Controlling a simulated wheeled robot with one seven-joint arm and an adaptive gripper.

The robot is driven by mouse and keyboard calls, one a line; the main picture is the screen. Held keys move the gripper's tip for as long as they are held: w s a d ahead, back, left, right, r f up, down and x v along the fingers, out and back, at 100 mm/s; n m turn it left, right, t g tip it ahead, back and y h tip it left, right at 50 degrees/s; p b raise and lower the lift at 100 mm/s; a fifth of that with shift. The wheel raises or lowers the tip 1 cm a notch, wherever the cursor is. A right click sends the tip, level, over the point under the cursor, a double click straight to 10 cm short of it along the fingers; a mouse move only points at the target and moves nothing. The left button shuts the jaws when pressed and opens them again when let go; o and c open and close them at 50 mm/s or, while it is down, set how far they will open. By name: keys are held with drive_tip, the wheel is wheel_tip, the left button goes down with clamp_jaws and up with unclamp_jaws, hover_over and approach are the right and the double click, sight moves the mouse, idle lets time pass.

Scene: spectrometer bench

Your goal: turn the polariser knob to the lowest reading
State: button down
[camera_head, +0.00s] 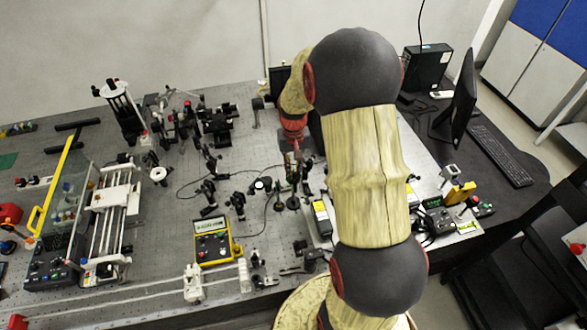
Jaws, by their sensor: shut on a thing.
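My gripper (293,163) is small and dark in the head view, below the red ring of my wrist, among the optical posts at the middle of the bench. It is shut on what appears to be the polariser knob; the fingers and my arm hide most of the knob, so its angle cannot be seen. A yellow-framed meter (212,241) with a pale display lies on the bench at lower centre. Its digits are too small to read.
Several black optic mounts (208,190) stand left of my gripper. A white rail assembly (108,215) is farther left on the bench (160,275). A monitor (462,92) and keyboard (500,155) are at the right. My arm covers the bench's right-centre part.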

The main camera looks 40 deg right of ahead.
drive_tip(key=shift+n, duration=0.3)
drive_tip(key=n, duration=1.1)
idle(0.5)
idle(0.4)
drive_tip(key=c, duration=1.8)
unclamp_jaws()
wheel_tip(320, 180, up, 12)
